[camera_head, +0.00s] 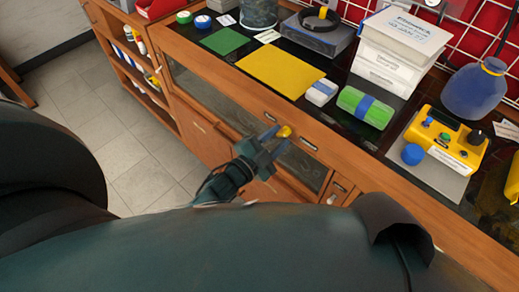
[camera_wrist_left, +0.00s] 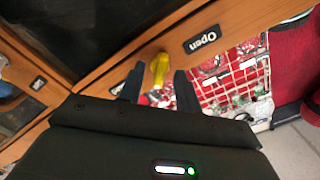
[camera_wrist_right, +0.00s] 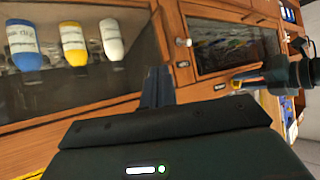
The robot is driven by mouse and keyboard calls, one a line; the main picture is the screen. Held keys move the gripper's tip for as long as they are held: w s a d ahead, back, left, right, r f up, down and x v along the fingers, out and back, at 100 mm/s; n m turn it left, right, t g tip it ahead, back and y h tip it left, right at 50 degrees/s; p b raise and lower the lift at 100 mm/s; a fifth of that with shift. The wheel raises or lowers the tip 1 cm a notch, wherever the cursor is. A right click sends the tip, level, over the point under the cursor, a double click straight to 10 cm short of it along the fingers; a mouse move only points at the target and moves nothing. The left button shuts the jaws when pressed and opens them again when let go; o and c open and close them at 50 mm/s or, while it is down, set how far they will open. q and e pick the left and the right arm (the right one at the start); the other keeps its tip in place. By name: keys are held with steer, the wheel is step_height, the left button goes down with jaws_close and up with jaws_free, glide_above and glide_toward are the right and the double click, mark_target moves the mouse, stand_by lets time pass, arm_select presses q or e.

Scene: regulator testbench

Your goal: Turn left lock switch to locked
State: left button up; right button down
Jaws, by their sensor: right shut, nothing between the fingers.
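The yellow lock switch (camera_head: 284,131) is on the wooden cabinet front, just below the counter edge. In the left wrist view the switch (camera_wrist_left: 160,68) sticks out between the two dark fingertips. My left gripper (camera_head: 270,142) is open, with one finger on each side of the switch; I cannot tell whether either finger touches it. An "Open" label (camera_wrist_left: 202,39) is beside the switch; another label is partly hidden behind a finger. My right gripper (camera_wrist_right: 157,88) is shut and empty, in front of the cabinet. The left gripper and yellow switch (camera_wrist_right: 238,83) also show in the right wrist view.
The counter above holds a yellow mat (camera_head: 281,68), a green roll (camera_head: 365,107), white boxes (camera_head: 401,44), a blue flask (camera_head: 474,90) and a yellow control box (camera_head: 445,138). Bottles (camera_wrist_right: 74,44) stand behind the cabinet glass. Tiled floor (camera_head: 95,110) is clear at left.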

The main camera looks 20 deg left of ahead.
arm_select(q)
steer(key=b+v, duration=0.1)
steer(key=v, duration=1.1)
steer(key=shift+w, duration=0.1)
